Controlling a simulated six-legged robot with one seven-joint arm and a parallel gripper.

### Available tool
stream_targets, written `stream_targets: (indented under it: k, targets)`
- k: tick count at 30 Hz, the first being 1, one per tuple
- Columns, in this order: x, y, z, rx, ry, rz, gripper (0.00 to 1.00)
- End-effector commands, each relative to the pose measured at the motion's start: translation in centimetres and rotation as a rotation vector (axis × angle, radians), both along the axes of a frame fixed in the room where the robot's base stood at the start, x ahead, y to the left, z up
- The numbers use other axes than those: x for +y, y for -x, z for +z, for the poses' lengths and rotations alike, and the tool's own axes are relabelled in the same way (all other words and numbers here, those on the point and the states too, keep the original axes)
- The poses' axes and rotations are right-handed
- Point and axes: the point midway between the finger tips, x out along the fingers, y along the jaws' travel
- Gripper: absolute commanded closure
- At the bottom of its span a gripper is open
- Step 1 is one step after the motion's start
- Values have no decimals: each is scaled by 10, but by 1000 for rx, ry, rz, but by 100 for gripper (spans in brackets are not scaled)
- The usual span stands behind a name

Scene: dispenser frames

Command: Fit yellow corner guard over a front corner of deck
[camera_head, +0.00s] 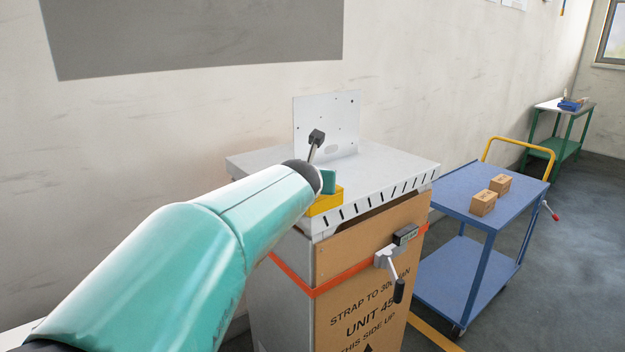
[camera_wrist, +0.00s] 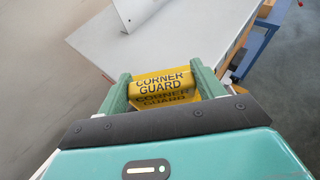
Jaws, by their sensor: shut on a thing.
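The yellow corner guard (camera_wrist: 163,86), printed "CORNER GUARD", is between the green fingers of my gripper (camera_wrist: 162,84) in the wrist view. My gripper is shut on it. In the head view the corner guard (camera_head: 325,202) shows at the front left corner of the light grey deck (camera_head: 385,172), partly hidden by my arm and gripper (camera_head: 328,183). I cannot tell whether it is seated on the corner or just above it. The deck also shows in the wrist view (camera_wrist: 180,38), beyond the guard.
An upright plate (camera_head: 335,122) and a dark-knobbed lever (camera_head: 316,138) stand on the deck. Below is a brown carton panel (camera_head: 350,260) with an orange strap (camera_head: 340,276) and crank (camera_head: 395,270). A blue cart (camera_head: 460,196) with two small boxes stands close on the right.

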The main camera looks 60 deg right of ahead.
Motion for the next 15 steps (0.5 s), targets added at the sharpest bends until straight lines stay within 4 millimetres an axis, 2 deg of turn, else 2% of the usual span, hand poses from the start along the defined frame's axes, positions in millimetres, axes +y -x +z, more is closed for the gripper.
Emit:
stream_targets:
  k: [15]
  targets:
    - [0,0,-8,-2,1,1,55]
